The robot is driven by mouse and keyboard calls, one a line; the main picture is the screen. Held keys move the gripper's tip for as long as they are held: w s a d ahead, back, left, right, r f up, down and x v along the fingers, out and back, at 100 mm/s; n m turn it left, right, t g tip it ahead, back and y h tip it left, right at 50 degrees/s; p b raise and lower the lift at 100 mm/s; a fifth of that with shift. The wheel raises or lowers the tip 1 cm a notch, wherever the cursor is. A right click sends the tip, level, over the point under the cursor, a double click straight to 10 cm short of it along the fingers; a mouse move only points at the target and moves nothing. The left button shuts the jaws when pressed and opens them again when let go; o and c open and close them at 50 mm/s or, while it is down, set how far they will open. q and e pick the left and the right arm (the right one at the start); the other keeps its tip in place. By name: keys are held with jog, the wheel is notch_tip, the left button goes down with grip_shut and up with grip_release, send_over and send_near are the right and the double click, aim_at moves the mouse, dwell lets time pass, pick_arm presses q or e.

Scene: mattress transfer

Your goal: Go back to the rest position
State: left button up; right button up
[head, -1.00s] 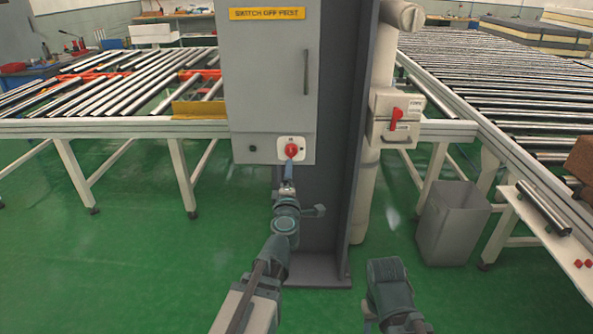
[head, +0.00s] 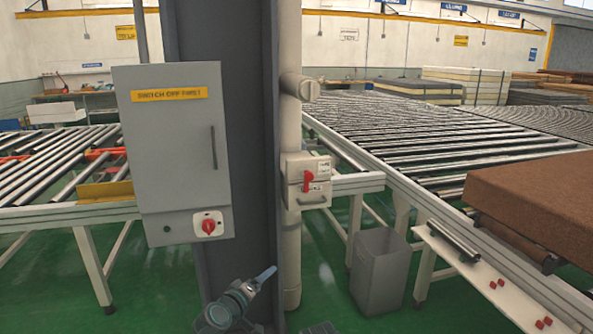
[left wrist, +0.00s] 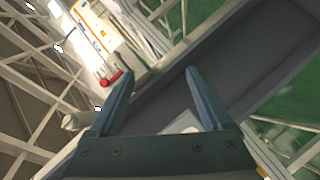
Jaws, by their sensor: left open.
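My left gripper (head: 265,277) is low in front of the dark column in the head view, below and to the right of the grey cabinet's red switch (head: 208,226). In the left wrist view its two fingers (left wrist: 156,72) are spread apart with nothing between them. It is clear of the switch. A dark piece of my right arm shows at the bottom edge of the head view; my right gripper is out of view.
The grey cabinet (head: 175,140) and dark column (head: 218,55) stand close ahead. A box with a red handle (head: 307,182) is on the pipe to the right. A grey bin (head: 378,272) stands on the green floor. A brown mattress (head: 535,200) lies on the right roller conveyor (head: 400,165).

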pick_arm(q)
jog(key=s+f+m+g+y, duration=0.1)
jog(key=s+f+m+g, duration=0.6)
jog(key=f, duration=0.4)
jog(key=s+a+f+g+y, duration=0.45)
jog(key=s+a+g, duration=0.2)
jog(key=s, duration=0.45)
jog(key=s+d+m+y, duration=0.1)
jog(key=s+d+m, duration=0.4)
jog(key=d, duration=0.5)
notch_tip(320, 180, up, 14)
jog(key=s+n+p, duration=0.1)
jog(key=p, duration=1.3)
jog(key=shift+d+r, duration=0.15)
jog(key=shift+d, duration=0.3)
jog(key=shift+g, duration=0.25)
jog(key=shift+c, duration=0.3)
